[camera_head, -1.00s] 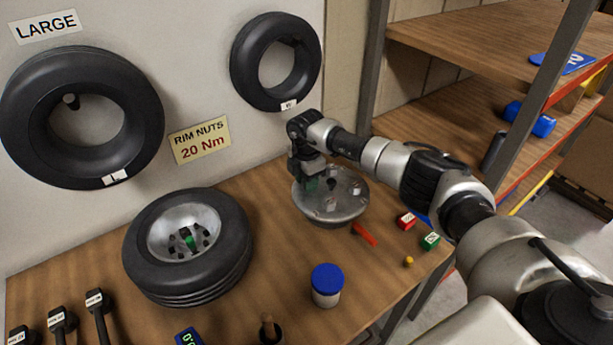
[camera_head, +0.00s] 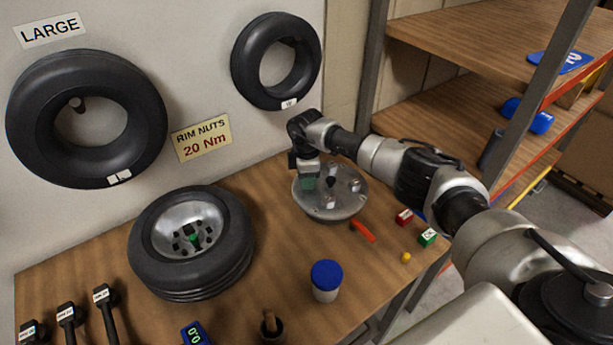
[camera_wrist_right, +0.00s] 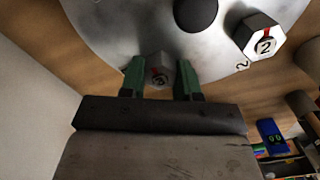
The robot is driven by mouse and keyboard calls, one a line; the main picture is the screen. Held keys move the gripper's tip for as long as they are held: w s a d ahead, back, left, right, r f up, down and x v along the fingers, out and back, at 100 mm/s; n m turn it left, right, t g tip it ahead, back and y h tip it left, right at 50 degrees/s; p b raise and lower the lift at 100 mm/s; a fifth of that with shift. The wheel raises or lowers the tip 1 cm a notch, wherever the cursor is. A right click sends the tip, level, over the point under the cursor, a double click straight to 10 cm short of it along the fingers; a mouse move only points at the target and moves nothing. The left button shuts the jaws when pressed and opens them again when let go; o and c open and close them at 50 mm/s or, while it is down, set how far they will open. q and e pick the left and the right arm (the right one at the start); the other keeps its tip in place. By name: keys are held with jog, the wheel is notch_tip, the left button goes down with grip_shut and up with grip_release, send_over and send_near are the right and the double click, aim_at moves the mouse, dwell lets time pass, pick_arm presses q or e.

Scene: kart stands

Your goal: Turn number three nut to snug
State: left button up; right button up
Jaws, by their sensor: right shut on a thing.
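A round grey metal rim plate (camera_head: 340,211) lies on the bench at the back right, with several nuts on it. It also fills the top of the right wrist view (camera_wrist_right: 115,35). My right gripper (camera_head: 308,184) points down at the plate's left side. In the right wrist view its green fingers (camera_wrist_right: 160,78) are shut on a hex nut (camera_wrist_right: 158,73), whose mark looks like a 3 but is dim. A nut marked 2 with a red line (camera_wrist_right: 263,38) sits to its right. A dark central knob (camera_wrist_right: 196,14) stands between them. My left gripper is not in view.
A tyre on a rim (camera_head: 190,243) lies left of the plate. A shelf post (camera_head: 372,70) stands behind my right arm.

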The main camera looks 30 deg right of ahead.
jog(key=o, duration=0.9)
notch_tip(320, 180, up, 11)
jog(key=b, duration=0.2)
jog(key=shift+b, duration=0.3)
jog(key=shift+s+f, duration=0.1)
jog(key=shift+f, duration=0.1)
